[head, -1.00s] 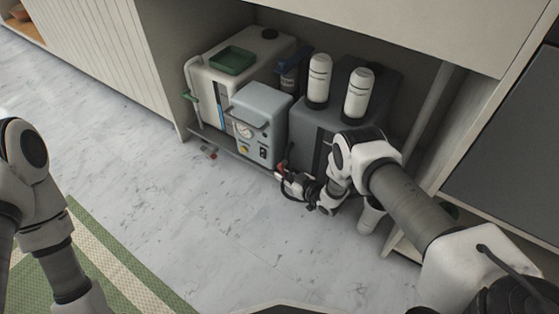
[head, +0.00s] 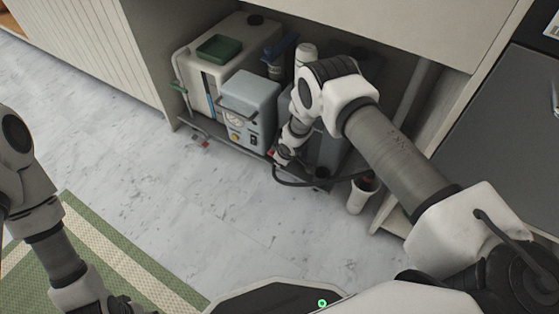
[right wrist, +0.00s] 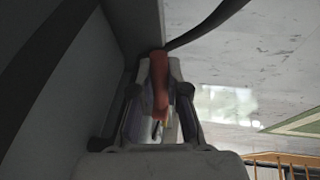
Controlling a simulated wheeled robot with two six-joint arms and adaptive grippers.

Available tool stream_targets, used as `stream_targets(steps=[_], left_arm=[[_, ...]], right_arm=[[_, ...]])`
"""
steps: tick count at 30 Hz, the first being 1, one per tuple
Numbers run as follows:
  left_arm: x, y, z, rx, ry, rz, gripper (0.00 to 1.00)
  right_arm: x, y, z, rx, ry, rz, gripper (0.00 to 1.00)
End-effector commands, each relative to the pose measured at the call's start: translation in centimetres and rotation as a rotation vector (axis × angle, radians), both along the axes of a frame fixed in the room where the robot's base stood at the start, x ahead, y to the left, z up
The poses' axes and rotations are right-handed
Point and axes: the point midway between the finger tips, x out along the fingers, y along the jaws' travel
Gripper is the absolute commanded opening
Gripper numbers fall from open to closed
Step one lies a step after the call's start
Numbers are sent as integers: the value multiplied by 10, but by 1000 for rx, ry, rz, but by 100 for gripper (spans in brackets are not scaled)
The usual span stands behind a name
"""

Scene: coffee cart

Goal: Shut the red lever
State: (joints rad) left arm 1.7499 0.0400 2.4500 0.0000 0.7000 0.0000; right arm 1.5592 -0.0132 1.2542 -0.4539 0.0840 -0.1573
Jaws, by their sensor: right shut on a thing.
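The red lever (right wrist: 160,85) shows in the right wrist view between the two fingers of my right gripper (right wrist: 160,110), which is shut on it. In the head view my right gripper (head: 277,158) is low at the front of the grey machine, and a small red part shows at its tip. The lever's mount is mostly hidden there by the gripper. My left arm shows at the lower left of the head view, but its gripper is not clearly seen.
A small grey box with a gauge (head: 247,107) and a white tank with a green tray (head: 219,49) stand left of my right arm. A dark hose (head: 310,184) runs below my gripper. A white cup-like container (head: 361,195) stands at right. The floor in front is clear.

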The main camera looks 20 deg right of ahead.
Motion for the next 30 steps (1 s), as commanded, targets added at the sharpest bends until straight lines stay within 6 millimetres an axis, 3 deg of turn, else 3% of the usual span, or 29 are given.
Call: stream_targets(steps=[13, 30], left_arm=[[0, 0, -26, 0, 0, 0, 57], [0, 0, -30, 0, 0, 0, 57]], right_arm=[[-2, -1, 8, -177, 227, 1, 0], [-3, -2, 13, -213, 275, -1, 0]])
